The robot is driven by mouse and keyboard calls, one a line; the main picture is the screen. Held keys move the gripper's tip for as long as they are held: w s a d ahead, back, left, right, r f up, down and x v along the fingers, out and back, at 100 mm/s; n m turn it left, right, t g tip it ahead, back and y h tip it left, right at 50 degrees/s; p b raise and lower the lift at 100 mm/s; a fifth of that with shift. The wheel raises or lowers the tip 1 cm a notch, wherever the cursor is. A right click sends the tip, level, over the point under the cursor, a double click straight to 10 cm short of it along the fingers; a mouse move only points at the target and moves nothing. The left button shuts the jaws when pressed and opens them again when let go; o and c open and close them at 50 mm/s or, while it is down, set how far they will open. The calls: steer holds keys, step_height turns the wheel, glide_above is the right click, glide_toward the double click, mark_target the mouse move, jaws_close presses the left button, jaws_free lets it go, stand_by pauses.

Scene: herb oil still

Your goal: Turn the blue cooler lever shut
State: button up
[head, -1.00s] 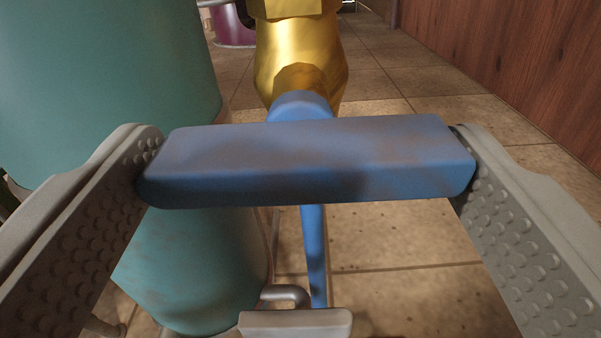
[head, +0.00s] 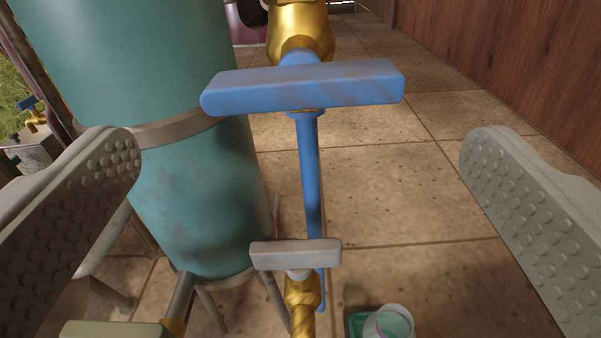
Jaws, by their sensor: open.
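The blue cooler lever (head: 303,87) shows in the upper middle of the head view. Its bar lies nearly level across the picture, the right end slightly higher. It sits in front of a brass valve body (head: 300,30), and a blue pipe (head: 309,180) runs down below it. My gripper (head: 300,150) is open and empty, its two grey studded fingers wide apart at left and right. The fingers are clear of the lever, which stands beyond them.
A teal tank (head: 190,190) stands close on the left. A grey lever (head: 296,253) on a brass tap (head: 302,300) is below the blue one. A glass (head: 388,322) stands at the bottom. A wooden wall (head: 520,60) is at right; tiled floor (head: 400,190) lies between.

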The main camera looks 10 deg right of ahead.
steer(key=v, duration=1.1)
steer(key=shift+s, duration=0.3)
steer(key=shift+s+a, duration=0.1)
steer(key=shift+a, duration=0.05)
